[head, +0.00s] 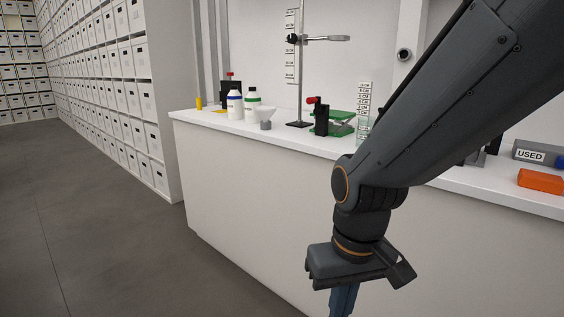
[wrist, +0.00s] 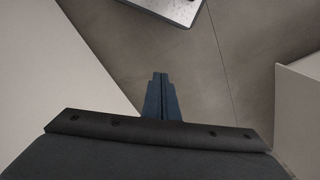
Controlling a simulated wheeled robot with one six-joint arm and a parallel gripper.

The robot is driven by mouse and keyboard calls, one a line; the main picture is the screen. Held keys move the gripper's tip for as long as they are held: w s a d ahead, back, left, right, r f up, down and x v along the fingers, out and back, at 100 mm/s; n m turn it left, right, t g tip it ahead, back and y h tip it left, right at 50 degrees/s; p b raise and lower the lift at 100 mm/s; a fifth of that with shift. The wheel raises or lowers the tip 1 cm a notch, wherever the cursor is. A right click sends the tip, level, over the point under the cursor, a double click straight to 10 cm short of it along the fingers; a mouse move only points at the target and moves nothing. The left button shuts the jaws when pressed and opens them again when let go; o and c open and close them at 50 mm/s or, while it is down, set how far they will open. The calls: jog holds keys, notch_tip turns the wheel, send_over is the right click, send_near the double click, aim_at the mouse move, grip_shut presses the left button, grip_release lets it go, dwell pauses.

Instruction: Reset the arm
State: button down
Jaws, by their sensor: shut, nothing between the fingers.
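My arm reaches across the right side of the head view and hangs down in front of the white counter. My gripper (head: 343,300) points downward at the bottom of the head view, its tips cut off by the frame edge. In the wrist view my gripper (wrist: 161,88) shows as two dark blue fingers pressed together with nothing between them. It is over the grey floor, beside the counter, apart from every object.
The white counter (head: 250,185) carries white bottles (head: 243,104), a metal stand (head: 298,70), a green device (head: 338,122), an orange block (head: 541,181) and a grey box labelled USED (head: 531,154). Shelves of boxes (head: 110,80) line the left. The grey floor (head: 90,220) is clear at left.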

jog(key=s+d+r+m+p, duration=0.2)
jog(key=d+r+p, duration=0.7)
jog(key=r+p, duration=0.3)
jog(key=p, duration=0.2)
jog(key=shift+s+d+m+h+p, duration=0.2)
jog(key=shift+d+m+h+p, duration=0.1)
jog(key=shift+d+h+p, duration=0.1)
jog(key=shift+a, duration=0.2)
